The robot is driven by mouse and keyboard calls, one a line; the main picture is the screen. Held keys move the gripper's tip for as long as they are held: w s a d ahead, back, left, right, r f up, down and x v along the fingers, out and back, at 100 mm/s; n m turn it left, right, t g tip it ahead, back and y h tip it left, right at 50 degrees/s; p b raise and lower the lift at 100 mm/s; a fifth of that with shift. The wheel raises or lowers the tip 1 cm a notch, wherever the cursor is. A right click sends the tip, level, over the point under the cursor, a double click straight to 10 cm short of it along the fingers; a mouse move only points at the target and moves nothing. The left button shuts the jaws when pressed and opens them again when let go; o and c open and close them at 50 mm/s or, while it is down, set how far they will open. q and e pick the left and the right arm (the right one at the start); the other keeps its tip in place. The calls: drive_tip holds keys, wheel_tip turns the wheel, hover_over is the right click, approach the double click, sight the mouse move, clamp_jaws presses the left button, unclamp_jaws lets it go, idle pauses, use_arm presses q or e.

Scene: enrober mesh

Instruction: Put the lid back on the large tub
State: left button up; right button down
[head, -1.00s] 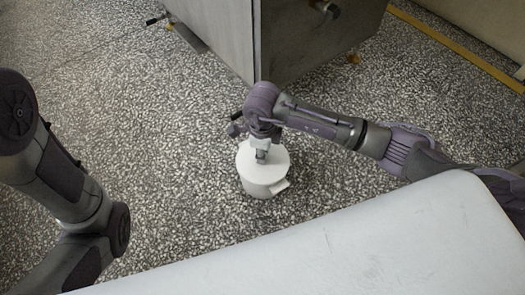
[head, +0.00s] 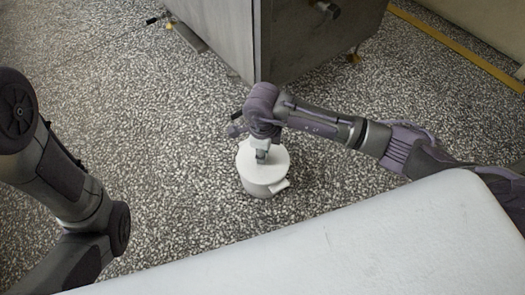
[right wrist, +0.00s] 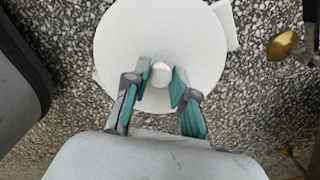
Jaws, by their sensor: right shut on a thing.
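The large tub (head: 266,187) is white and stands upright on the speckled floor. The white round lid (head: 275,161) sits over its top; it fills the upper middle of the right wrist view (right wrist: 118,45). My right gripper (head: 261,155) is above the lid. In the right wrist view my right gripper (right wrist: 160,82) has its teal-padded fingers on both sides of the lid's knob (right wrist: 160,74), shut on it. Whether the lid is fully seated on the rim cannot be told. My left arm is at the left of the head view; its gripper is out of frame.
A grey metal machine (head: 308,45) on feet stands just behind the tub. A yellow floor line (head: 455,45) runs at the upper right. The speckled floor (head: 160,130) to the left of the tub is clear. A brass-coloured foot (right wrist: 283,46) shows near the tub.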

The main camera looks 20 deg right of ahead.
idle(0.4)
drive_tip(key=c, duration=0.9)
unclamp_jaws()
drive_tip(key=shift+o, duration=0.3)
drive_tip(key=o, duration=0.5)
drive_tip(key=shift+c, duration=0.2)
drive_tip(key=shift+r, duration=0.15)
